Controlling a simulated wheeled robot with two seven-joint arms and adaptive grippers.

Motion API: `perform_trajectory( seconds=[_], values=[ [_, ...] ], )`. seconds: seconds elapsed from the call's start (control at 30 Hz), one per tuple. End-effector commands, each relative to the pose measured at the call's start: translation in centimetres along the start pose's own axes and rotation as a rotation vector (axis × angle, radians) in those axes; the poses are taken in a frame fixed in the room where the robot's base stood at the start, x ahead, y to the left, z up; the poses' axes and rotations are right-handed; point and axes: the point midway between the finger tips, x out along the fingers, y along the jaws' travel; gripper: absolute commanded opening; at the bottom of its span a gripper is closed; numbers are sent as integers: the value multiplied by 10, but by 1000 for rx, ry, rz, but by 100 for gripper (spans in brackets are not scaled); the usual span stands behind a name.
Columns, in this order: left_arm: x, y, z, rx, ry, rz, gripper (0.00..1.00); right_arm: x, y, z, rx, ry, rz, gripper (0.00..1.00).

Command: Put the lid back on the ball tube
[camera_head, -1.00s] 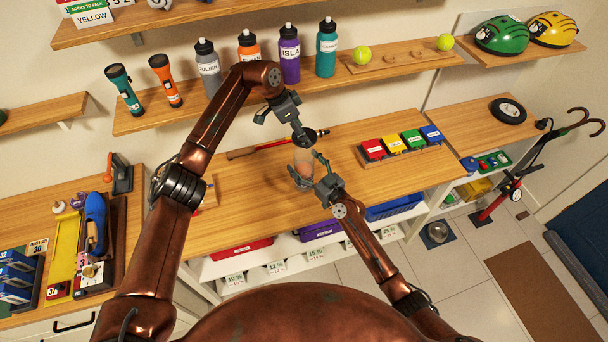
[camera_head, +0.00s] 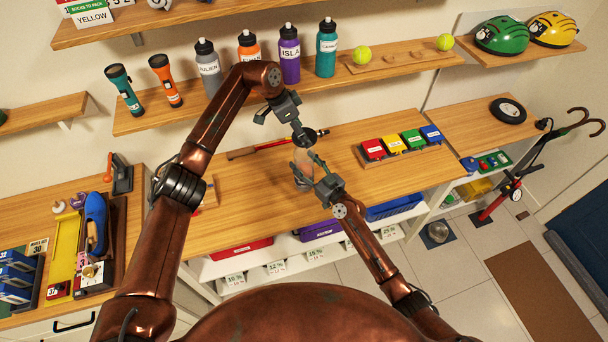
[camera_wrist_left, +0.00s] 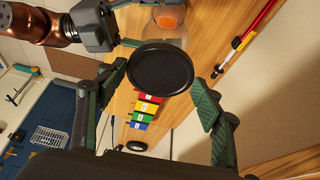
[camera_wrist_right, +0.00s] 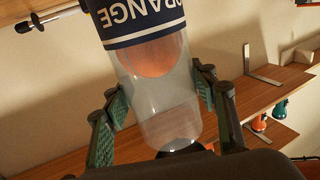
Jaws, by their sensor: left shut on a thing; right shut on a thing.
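The round black lid (camera_wrist_left: 160,68) is held between the fingers of my left gripper (camera_wrist_left: 162,92). In the head view my left gripper (camera_head: 300,132) points down with the lid just above the tube. The clear ball tube (camera_wrist_right: 168,105) has an orange ball (camera_wrist_right: 152,56) inside and a dark label reading ORANGE. My right gripper (camera_wrist_right: 160,104) is shut on the clear part of the tube, one finger on each side. In the head view the tube (camera_head: 303,158) stands roughly upright over the bench beside my right gripper (camera_head: 310,172). I cannot tell whether lid and tube touch.
A red rod (camera_head: 270,147) lies on the wooden bench (camera_head: 240,195) behind the tube. A rack of coloured boxes (camera_head: 402,147) stands to the right. Bottles (camera_head: 289,55) line the shelf above. The bench left of the tube is largely clear.

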Motion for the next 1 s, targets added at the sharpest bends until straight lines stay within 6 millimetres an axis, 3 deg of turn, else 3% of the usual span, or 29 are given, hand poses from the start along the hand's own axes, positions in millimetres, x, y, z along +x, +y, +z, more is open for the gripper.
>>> perform_trajectory(
  seconds=[0.13,0.27,0.63,1.0],
  values=[
    [0,0,0,0,0,0,50,0,0,0,0,0,0,9],
    [3,0,2,0,0,1,50,0,0,0,0,0,0,9],
    [44,0,20,1,11,-2,50,0,0,0,0,0,0,9],
    [44,0,20,1,12,-2,50,0,0,0,0,0,0,9]
  ],
)
